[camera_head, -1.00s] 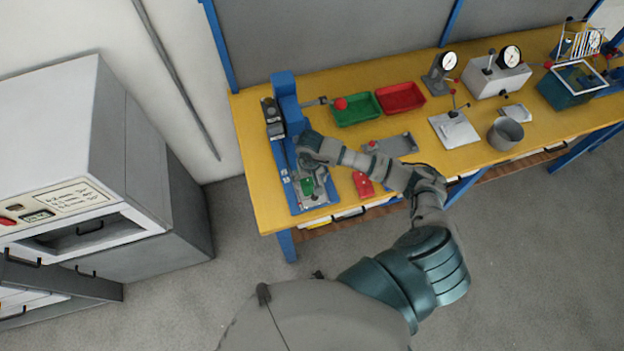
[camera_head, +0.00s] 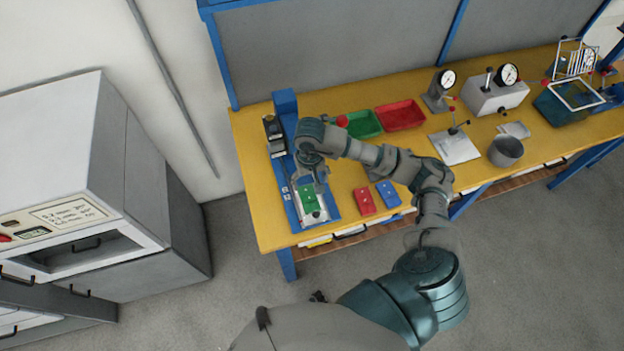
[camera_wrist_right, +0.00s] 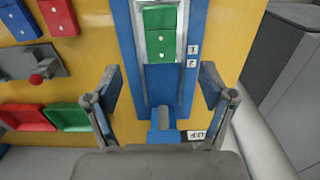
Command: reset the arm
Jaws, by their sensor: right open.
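My right gripper (camera_head: 318,180) is over the blue press fixture at the bench's left end. The right wrist view shows its two fingers (camera_wrist_right: 160,82) spread wide, with nothing between them. A green block (camera_head: 310,198) lies in the fixture's metal nest, beyond the fingertips; it also shows in the right wrist view (camera_wrist_right: 160,30). The blue fixture base (camera_wrist_right: 185,85) lies below the fingers. My right arm reaches across the bench and hides part of it. My left gripper is not in view.
A red block (camera_head: 365,201) and a blue block (camera_head: 388,193) lie right of the fixture. Green (camera_head: 366,124) and red (camera_head: 402,115) trays stand behind my arm. Gauges and a grey pot (camera_head: 506,151) are farther right. A grey cabinet (camera_head: 150,200) stands left.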

